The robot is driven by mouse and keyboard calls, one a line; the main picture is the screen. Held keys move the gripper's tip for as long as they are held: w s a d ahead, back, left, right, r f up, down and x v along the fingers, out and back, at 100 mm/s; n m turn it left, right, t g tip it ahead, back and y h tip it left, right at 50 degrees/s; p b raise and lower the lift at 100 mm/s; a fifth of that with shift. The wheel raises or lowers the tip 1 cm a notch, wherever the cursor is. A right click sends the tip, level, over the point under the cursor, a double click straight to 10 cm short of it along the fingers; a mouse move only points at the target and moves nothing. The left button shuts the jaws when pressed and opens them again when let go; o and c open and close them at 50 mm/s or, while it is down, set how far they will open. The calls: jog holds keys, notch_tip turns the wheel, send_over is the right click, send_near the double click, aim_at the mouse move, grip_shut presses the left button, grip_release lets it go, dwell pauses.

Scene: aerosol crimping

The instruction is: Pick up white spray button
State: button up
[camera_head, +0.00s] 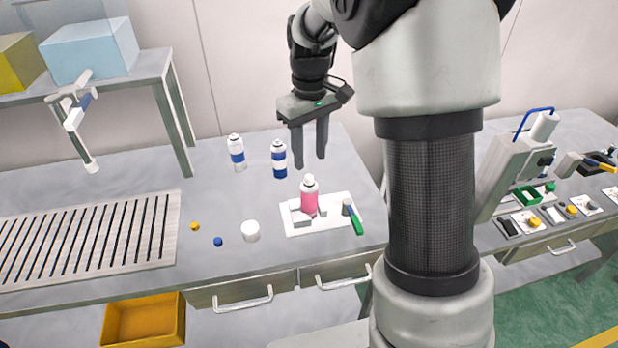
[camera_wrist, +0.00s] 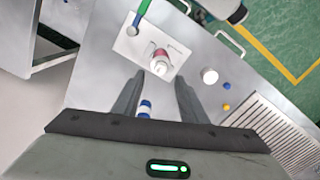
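A round white piece (camera_head: 250,231) stands on the grey table, left of the white plate; it also shows in the wrist view (camera_wrist: 210,76). I cannot tell whether it is the spray button or a larger cap. A pink can (camera_head: 309,203) with a white top (camera_head: 309,182) stands upright in grey holders on the plate; it shows in the wrist view too (camera_wrist: 160,65). I cannot tell whether that top is a separate button. My gripper (camera_head: 309,155) is open and empty, pointing down above the back of the table, behind the pink can. Its fingers (camera_wrist: 157,85) are apart in the wrist view.
Two blue-and-white cans (camera_head: 237,153) (camera_head: 279,159) stand left of my gripper. Small yellow (camera_head: 194,226) and blue (camera_head: 218,241) pieces lie near the slatted rack (camera_head: 90,240). A green-handled tool (camera_head: 355,220) lies at the right edge of the plate (camera_head: 325,226).

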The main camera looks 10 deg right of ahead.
aim_at(308, 175)
notch_tip(308, 175, down, 5)
jog(key=shift+w+a+f, duration=0.1)
jog(key=shift+a, duration=0.05)
grip_shut()
dwell(0.4)
